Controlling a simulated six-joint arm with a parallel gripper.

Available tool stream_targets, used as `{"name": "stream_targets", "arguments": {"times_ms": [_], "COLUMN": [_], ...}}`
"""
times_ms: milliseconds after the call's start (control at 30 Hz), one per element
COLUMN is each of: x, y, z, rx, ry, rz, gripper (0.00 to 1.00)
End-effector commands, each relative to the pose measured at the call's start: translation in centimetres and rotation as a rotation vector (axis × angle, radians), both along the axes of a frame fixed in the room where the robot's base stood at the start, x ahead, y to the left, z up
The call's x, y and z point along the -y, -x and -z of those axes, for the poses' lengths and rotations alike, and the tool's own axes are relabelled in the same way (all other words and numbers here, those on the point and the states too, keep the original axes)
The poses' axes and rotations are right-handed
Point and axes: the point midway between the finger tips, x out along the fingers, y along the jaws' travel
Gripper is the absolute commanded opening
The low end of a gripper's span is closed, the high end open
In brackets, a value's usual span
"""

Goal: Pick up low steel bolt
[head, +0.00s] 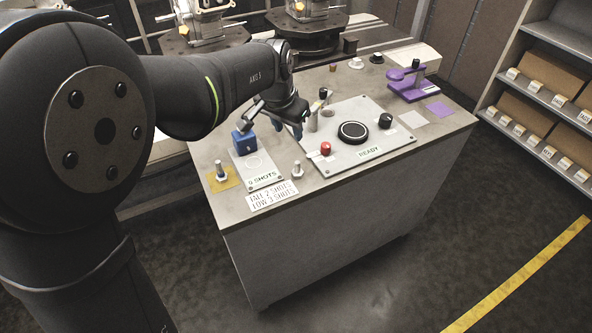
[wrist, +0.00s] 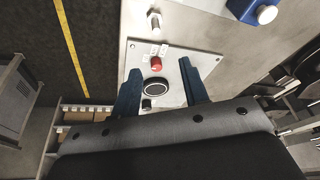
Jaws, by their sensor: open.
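Two steel bolts stand upright on the workbench in the head view. One bolt (head: 298,170) stands on bare bench at the front left of the READY panel. The other bolt (head: 221,170) stands on a yellow mat (head: 229,181) at the left. They look close in height, so I cannot tell for sure which is the low one. My gripper (head: 287,128) is open and empty, above the bench behind the first bolt. In the wrist view its blue fingers (wrist: 160,67) spread over the panel. One bolt (wrist: 155,22) shows beyond the fingertips, apart from them.
The READY panel (head: 344,164) carries a red button (head: 325,148), a black disc (head: 352,131) and a black knob (head: 386,119). A purple fixture (head: 407,84) is at the far right.

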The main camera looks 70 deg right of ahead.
Motion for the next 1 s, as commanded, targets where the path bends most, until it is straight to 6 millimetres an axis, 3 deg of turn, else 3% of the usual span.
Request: {"name": "stream_targets", "arguments": {"times_ms": [100, 233, 700, 1000], "x": [-1.3, -1.4, 1.9, 3.0], "y": [-0.3, -0.3, 0.1, 0.2], "z": [0.1, 0.8, 9.2, 11.6], "rx": [-0.038, -0.055, -0.054, -0.054], "ry": [0.057, 0.079, 0.078, 0.081], "rz": [-0.108, -0.152, -0.150, -0.150], "gripper": [0.41, 0.41, 0.41, 0.41]}}
